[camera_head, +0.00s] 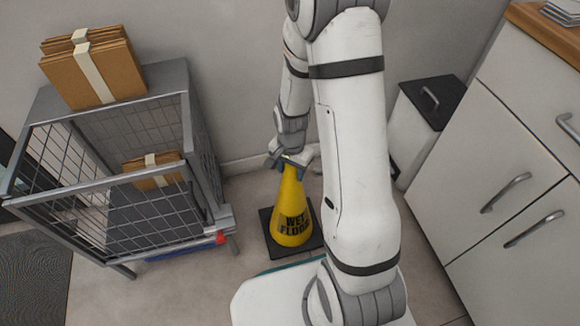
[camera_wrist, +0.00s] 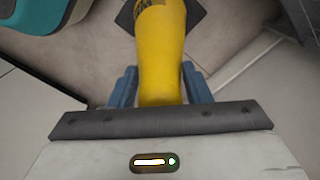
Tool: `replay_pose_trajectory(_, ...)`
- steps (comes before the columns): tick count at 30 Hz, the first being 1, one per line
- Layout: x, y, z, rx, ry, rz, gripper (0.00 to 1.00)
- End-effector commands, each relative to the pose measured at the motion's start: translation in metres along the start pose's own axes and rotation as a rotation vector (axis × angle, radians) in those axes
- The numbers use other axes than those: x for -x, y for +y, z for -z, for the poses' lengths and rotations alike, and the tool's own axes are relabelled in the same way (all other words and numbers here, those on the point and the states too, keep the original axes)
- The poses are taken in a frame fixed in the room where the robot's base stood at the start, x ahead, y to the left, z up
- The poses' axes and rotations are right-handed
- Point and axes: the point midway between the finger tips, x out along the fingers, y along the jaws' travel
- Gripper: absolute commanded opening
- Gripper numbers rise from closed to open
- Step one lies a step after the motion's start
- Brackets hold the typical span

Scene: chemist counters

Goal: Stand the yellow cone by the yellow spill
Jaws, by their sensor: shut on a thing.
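The yellow cone (camera_head: 291,212) has black "WET FLOOR" lettering and a dark square base (camera_head: 267,232). It looks upright in the head view, low over or on the floor; I cannot tell whether its base touches. My gripper (camera_head: 292,163) is at the cone's top, shut on it. In the wrist view the cone (camera_wrist: 161,50) runs up from between the blue fingers (camera_wrist: 160,88), and part of the dark base (camera_wrist: 196,12) shows at the top. I see no yellow spill in either view; my arm hides part of the floor.
A grey wire cage trolley (camera_head: 188,150) with brown parcels (camera_head: 95,70) stands left of the cone. A white bin with a dark lid (camera_head: 433,98) stands at the back right. White cabinets (camera_head: 470,170) line the right side. A dark mat (camera_head: 35,280) lies at the lower left.

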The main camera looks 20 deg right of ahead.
Motion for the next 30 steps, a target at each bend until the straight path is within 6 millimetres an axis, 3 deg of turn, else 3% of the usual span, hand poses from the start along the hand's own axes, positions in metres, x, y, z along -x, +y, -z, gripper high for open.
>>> replay_pose_trajectory(4, -0.022, 0.0, 0.0, 0.001, -0.001, -0.001, 0.0)
replay_pose_trajectory(16, -0.025, -0.001, 0.0, 0.002, 0.001, 0.001, 0.0)
replay_pose_trajectory(17, -0.025, 0.0, -0.001, 0.002, -0.001, 0.0, 0.45)
replay_pose_trajectory(24, -0.025, 0.0, -0.001, 0.002, -0.001, -0.001, 0.65)
replay_pose_trajectory(30, -0.025, -0.001, -0.001, 0.002, -0.001, -0.001, 0.66)
